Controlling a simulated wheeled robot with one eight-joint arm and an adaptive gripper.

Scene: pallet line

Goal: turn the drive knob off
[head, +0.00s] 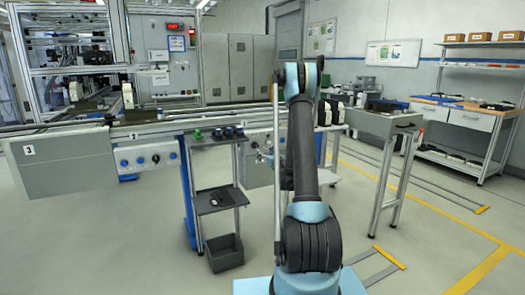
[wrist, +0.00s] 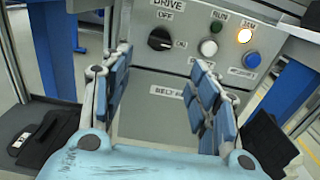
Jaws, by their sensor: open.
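The black drive knob (wrist: 160,39) is on a grey control panel (wrist: 150,82) in the wrist view, under a DRIVE label. OFF is printed above the knob and ON to its right. The knob's grip looks tilted toward the ON side, but its exact pointing is hard to read. My gripper (wrist: 160,65) is open and empty, its two blue-padded fingers either side of the space in front of and below the knob. They appear apart from the knob. In the head view my arm stands in front of the line and hides part of it; the knob cannot be made out there.
Right of the knob are a green RUN button (wrist: 216,27), a white button (wrist: 208,48), a lit amber JAM lamp (wrist: 244,36) and a blue button (wrist: 252,60). A small shelf cart (head: 219,199) stands left of my arm. Floor is open at right.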

